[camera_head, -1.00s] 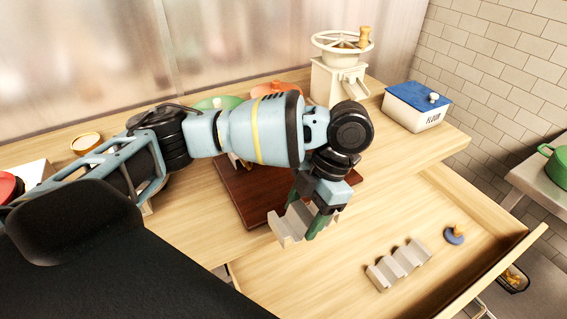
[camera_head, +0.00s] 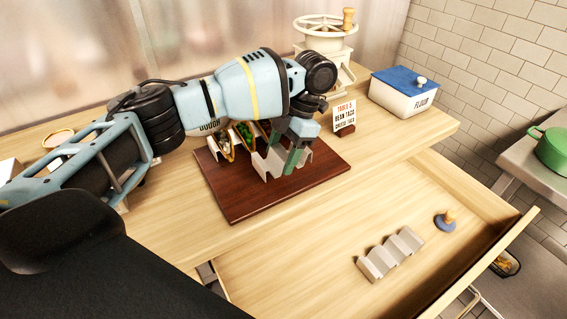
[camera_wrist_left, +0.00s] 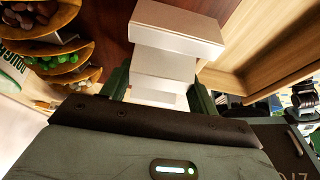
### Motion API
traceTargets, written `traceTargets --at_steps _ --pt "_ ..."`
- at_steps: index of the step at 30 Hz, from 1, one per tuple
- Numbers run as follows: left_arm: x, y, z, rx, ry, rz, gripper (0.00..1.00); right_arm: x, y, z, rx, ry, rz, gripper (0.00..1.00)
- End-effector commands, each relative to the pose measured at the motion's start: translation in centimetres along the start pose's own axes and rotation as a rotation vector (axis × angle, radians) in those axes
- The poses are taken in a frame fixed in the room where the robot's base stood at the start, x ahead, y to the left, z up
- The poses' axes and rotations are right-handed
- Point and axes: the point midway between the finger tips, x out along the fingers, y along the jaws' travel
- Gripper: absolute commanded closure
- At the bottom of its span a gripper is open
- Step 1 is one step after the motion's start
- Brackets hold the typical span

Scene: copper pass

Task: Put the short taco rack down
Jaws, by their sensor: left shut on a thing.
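The short taco rack (camera_head: 272,161) is a pale grey zigzag metal holder with nothing in it. My left gripper (camera_head: 296,160), with dark green fingers, is shut on it over the dark red-brown board (camera_head: 245,205). I cannot tell whether the rack touches the board. In the left wrist view the rack (camera_wrist_left: 175,38) sits between the two fingers (camera_wrist_left: 160,88), with the board beyond. Filled tacos (camera_head: 243,134) stand just left of the rack, partly hidden by my arm; they also show in the left wrist view (camera_wrist_left: 55,45). My right gripper is not in view.
A longer empty rack (camera_head: 390,255) and a blue round item with a wooden knob (camera_head: 445,220) lie in the open drawer (camera_head: 330,235). An order card (camera_head: 344,115), a cream hand-wheel press (camera_head: 325,50) and a flour box (camera_head: 405,92) stand behind. The board's front is clear.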

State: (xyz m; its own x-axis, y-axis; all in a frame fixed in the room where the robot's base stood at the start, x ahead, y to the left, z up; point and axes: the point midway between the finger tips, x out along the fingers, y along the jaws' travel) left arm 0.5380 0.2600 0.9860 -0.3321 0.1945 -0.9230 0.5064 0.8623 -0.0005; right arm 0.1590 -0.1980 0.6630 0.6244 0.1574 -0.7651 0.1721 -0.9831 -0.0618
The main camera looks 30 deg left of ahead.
Motion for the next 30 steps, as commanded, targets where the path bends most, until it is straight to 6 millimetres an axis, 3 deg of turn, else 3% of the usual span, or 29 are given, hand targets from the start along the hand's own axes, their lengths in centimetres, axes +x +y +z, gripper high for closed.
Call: traceTargets --at_steps 7,16,29,30 --pt "-0.1 0.3 0.2 0.0 -0.002 0.001 0.65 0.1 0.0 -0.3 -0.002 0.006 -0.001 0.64" --pt "3.0 0.2 1.4 0.0 0.0 -0.001 0.65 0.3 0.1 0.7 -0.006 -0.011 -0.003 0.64" --pt "3.5 0.3 1.6 0.0 -0.001 0.001 0.65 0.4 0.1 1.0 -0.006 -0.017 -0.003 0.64" --pt "3.4 0.3 1.6 0.0 -0.001 0.001 0.35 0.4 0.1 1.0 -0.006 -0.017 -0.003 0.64"
